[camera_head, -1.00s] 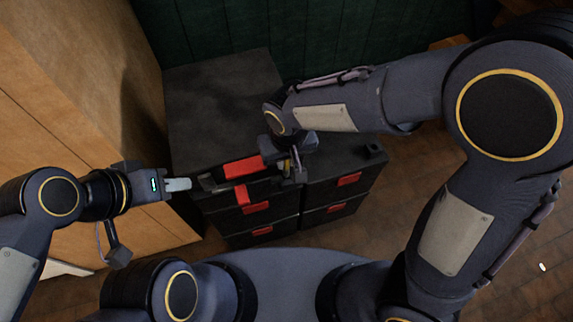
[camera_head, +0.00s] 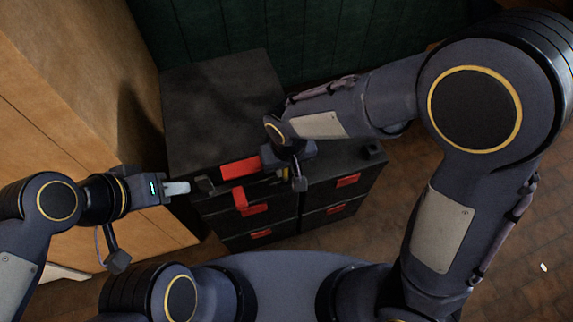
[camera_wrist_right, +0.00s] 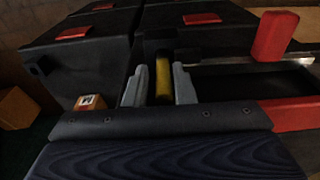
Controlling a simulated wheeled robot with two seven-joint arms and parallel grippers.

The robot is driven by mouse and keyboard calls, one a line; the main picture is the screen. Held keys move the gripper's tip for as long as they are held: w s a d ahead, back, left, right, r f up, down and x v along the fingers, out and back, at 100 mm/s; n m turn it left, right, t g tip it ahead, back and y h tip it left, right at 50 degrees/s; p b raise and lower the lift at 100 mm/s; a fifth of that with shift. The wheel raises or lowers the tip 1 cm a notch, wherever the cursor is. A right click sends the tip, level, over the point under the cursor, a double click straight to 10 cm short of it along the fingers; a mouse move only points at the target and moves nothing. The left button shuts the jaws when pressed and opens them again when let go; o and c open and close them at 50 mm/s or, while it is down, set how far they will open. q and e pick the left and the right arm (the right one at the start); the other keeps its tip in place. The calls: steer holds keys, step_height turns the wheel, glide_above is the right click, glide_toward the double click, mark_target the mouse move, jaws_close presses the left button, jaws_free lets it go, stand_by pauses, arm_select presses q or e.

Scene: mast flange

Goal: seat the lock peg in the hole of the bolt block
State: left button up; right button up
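The yellow lock peg (camera_wrist_right: 163,80) stands between the two grey fingers of my right gripper (camera_wrist_right: 158,88) in the right wrist view. A thin dark gap shows on each side of the peg, so the fingers look open around it. A dark block, seemingly the bolt block, is around or behind the peg; its hole is hidden. In the head view a bit of yellow (camera_head: 284,175) shows beside my right gripper, which mostly hides that spot. My left gripper (camera_head: 178,188) is at the cabinet's left front edge, apart from the peg; its finger gap cannot be made out.
A dark cabinet (camera_head: 215,100) with red-handled drawers stands ahead. A red bar (camera_head: 240,168) lies along its front, with a red upright handle (camera_wrist_right: 273,35) near my right gripper. A wooden wall (camera_head: 90,90) is at the left. An orange block (camera_wrist_right: 16,108) shows at the wrist view's left.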

steer(key=shift+s+a, duration=0.15)
steer(key=shift+a, duration=0.1)
steer(key=shift+r, duration=0.2)
steer(key=shift+a+r+p, duration=0.1)
steer(key=shift+r+p, duration=0.2)
steer(key=shift+r, duration=0.05)
step_height(320, 180, up, 11)
steer(key=s+p, duration=0.1)
steer(key=p, duration=0.2)
steer(key=s+d+r+m+t+y, duration=0.1)
steer(key=s+d, duration=0.4)
steer(key=d, duration=0.5)
steer(key=s+d+r+m+t+y, duration=0.2)
steer(key=s+d+r+m+t, duration=0.1)
steer(key=d, duration=0.8)
steer(key=s+m, duration=0.1)
steer(key=s, duration=0.1)
steer(key=shift+s, duration=0.3)
step_height(320, 180, up, 12)
steer(key=p, duration=1.1)
steer(key=shift+p, duration=0.35)
